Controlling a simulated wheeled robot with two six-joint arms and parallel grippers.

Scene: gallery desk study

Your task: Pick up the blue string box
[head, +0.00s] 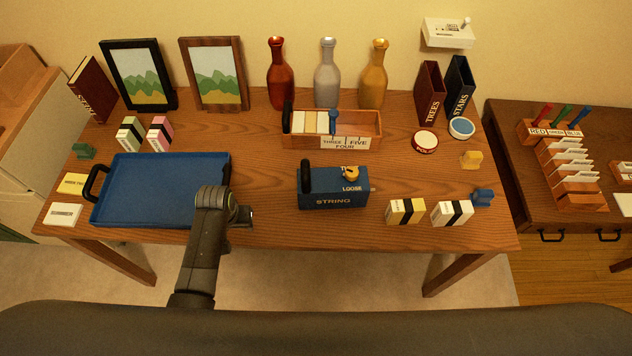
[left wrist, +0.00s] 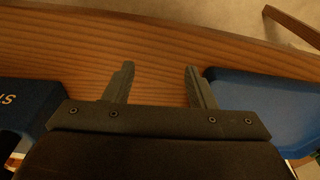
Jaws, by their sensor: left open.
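The blue string box (head: 334,194) stands on the desk right of centre, with "STRING" on its front, "LOOSE" on top and a black handle at its left end. In the left wrist view part of the blue string box (left wrist: 30,108) shows at the left edge. My left gripper (head: 246,216) is near the desk's front edge, between the blue tray and the string box. In the left wrist view the left gripper (left wrist: 158,75) is open, with bare wood between its fingers. It does not touch the string box. My right gripper is in neither view.
The blue tray (head: 160,192) lies left of my left gripper; it also shows in the wrist view (left wrist: 262,102). A wooden card box (head: 372,138) stands behind the string box. Yellow and white packs (head: 405,212) lie to its right. Bottles and frames line the back.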

